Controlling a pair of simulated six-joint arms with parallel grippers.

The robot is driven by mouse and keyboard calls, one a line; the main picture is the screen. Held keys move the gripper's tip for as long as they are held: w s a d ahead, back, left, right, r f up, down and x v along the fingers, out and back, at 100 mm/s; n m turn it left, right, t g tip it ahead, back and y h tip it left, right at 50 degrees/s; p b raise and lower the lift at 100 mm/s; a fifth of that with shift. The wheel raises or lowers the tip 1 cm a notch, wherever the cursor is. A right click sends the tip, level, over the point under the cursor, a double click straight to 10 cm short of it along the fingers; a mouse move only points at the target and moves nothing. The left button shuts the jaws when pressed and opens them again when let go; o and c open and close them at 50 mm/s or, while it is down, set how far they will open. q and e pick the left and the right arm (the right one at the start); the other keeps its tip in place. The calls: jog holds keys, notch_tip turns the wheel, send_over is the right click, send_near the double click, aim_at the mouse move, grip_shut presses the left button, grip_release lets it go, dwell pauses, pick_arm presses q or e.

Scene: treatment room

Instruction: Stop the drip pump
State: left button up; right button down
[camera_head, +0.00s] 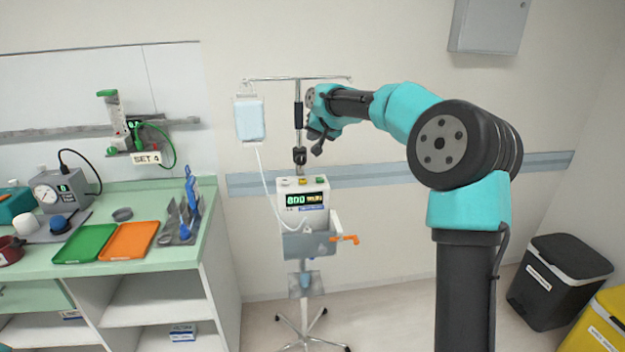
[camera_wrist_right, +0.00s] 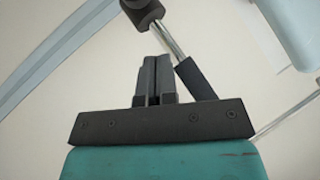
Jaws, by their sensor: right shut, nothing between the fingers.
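The drip pump (camera_head: 303,210) is a pale box on a drip stand. Its lit display (camera_head: 304,199) shows green digits that look like 800. Small coloured buttons (camera_head: 303,181) sit on its top. My right gripper (camera_head: 317,150) hangs above the pump, beside the pole and apart from the buttons. In the right wrist view its fingers (camera_wrist_right: 155,78) are shut together with nothing between them. The stand's pole with its dark grip (camera_wrist_right: 195,80) and a dark clamp (camera_wrist_right: 137,12) are close by in that view. The pump is not clearly seen there. My left gripper is out of view.
A drip bag (camera_head: 250,119) hangs left of the pole, its tube running down to the pump. An orange clamp handle (camera_head: 345,239) sticks out at the right. A green counter (camera_head: 184,256) with trays stands left. Bins (camera_head: 557,283) stand at right.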

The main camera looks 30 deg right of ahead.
aim_at(322, 178)
jog(key=shift+s+d+f+g+y, duration=0.15)
jog(key=shift+s+d+f+g, duration=0.2)
jog(key=shift+d+f, duration=0.25)
jog(key=shift+s+d+f+g+y, duration=0.15)
jog(key=shift+s+d+f+g, duration=0.15)
jog(key=shift+d+f, duration=0.25)
jog(key=shift+f, duration=4.35)
jog(key=shift+f, duration=0.1)
jog(key=shift+f, duration=0.3)
jog(key=shift+f, duration=0.5)
jog(key=shift+r, duration=0.9)
